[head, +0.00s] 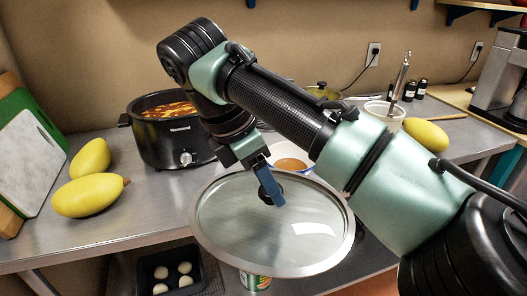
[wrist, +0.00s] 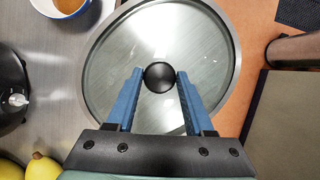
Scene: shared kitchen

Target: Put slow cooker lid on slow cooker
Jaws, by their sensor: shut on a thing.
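The slow cooker (head: 172,140) is black with a dial on its front and stands open on the counter, with orange-red food inside. Its black side also shows at the left edge of the wrist view (wrist: 12,88). The slow cooker lid (head: 300,240) is a round glass disc with a metal rim and a black knob. My gripper (head: 270,188) is shut on the knob (wrist: 159,77), one blue finger on each side. The lid is held to the right and in front of the slow cooker, near the counter's front edge, apart from the cooker. The lid hides part of the counter.
Yellow squashes (head: 90,195) lie left of the cooker, near cutting boards (head: 28,160). A bowl of brown liquid (head: 291,162) stands behind the lid. A white container with a utensil (head: 384,112) and small dark bottles (head: 408,91) stand farther back. A black tray (head: 170,270) sits below.

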